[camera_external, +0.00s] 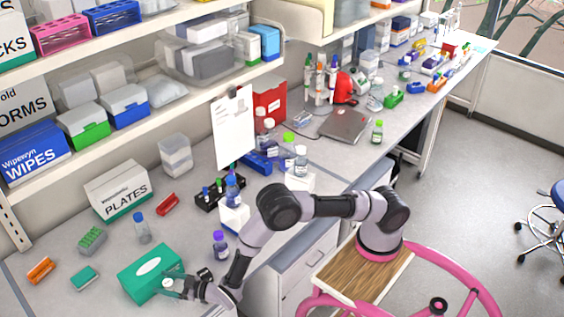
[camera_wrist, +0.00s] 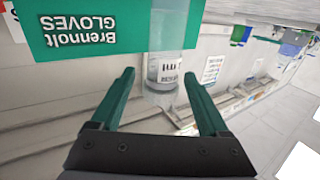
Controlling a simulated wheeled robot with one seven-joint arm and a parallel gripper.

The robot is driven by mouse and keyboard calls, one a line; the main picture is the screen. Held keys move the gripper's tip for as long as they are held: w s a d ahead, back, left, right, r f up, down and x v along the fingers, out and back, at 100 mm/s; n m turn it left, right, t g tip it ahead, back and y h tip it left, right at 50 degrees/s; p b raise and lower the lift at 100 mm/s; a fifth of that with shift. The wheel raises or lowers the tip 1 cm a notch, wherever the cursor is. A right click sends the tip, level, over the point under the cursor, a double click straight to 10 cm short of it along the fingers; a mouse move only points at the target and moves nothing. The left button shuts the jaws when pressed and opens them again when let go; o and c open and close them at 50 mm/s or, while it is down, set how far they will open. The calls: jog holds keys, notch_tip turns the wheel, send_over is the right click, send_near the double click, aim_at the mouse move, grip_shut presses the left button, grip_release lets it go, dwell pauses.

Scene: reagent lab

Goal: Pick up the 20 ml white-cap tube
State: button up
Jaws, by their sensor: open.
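A clear tube with a printed label (camera_wrist: 165,68) stands in front of the green glove box in the wrist view, which is upside down. Its pale end is toward my gripper, and its far end is cut off by the picture's top edge. My gripper (camera_wrist: 158,77) is open, with one green finger on each side of the tube in the picture. I cannot tell whether the fingers reach around it or are short of it. In the external view my gripper (camera_external: 174,284) is low at the glove box's front. A small white cap (camera_external: 167,281) shows there, mostly hidden.
The green glove box (camera_external: 143,263) is close to my gripper. A purple-capped bottle (camera_external: 220,245) and a blue-capped bottle (camera_external: 141,228) stand nearby. A black rack (camera_external: 206,200) holds several tubes farther back.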

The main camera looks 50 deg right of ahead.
jog(key=shift+x, duration=1)
jog(key=shift+c, duration=0.3)
